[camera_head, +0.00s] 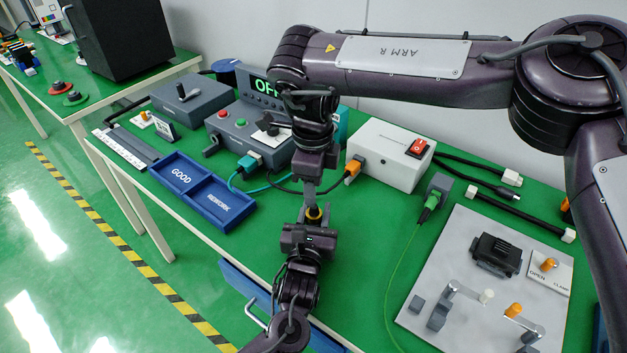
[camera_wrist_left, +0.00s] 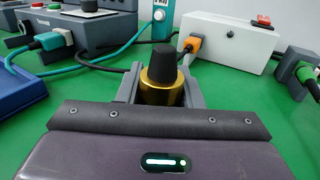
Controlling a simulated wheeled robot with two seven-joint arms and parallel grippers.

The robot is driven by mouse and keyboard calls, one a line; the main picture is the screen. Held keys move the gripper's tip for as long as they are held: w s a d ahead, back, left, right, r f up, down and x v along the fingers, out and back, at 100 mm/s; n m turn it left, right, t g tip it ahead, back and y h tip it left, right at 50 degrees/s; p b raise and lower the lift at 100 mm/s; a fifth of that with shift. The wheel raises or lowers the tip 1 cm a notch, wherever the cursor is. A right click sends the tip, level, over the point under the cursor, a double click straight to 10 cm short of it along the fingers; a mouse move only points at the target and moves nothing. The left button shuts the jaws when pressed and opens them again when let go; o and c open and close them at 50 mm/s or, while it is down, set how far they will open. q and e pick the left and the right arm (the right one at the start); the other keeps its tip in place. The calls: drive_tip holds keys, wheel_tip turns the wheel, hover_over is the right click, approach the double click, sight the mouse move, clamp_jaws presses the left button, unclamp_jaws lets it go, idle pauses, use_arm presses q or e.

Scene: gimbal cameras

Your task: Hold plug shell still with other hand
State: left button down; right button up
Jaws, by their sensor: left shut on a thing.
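The plug shell, a gold collar with a black cap, stands upright between the grey fingers of my left gripper (camera_wrist_left: 161,84) in the left wrist view. Its gold collar (camera_wrist_left: 163,93) and black cap (camera_wrist_left: 161,62) show there; its lower end is hidden. In the head view my left gripper (camera_head: 312,222) is shut on the shell (camera_head: 317,213) at the bench's front. My right gripper (camera_head: 308,194) points down just above it, seen edge-on, so its opening is unclear. No right finger shows on the shell in the left wrist view.
A blue GOOD/REWORK tray (camera_head: 203,190) lies to the left. A white box with a red switch (camera_head: 390,153) stands behind on the right. A grey plate with a black clamp fixture (camera_head: 497,254) lies at the right. Cables cross the green bench; a green wire runs right of the grippers.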

sight(314, 209)
wheel_tip(314, 209, down, 8)
drive_tip(key=shift+r, duration=0.25)
drive_tip(key=shift+c, duration=0.3)
drive_tip(key=c, duration=0.7)
drive_tip(key=o, duration=1.1)
drive_tip(key=shift+c, duration=0.2)
drive_tip(key=shift+r, duration=2.3)
drive_tip(key=shift+c, duration=0.2)
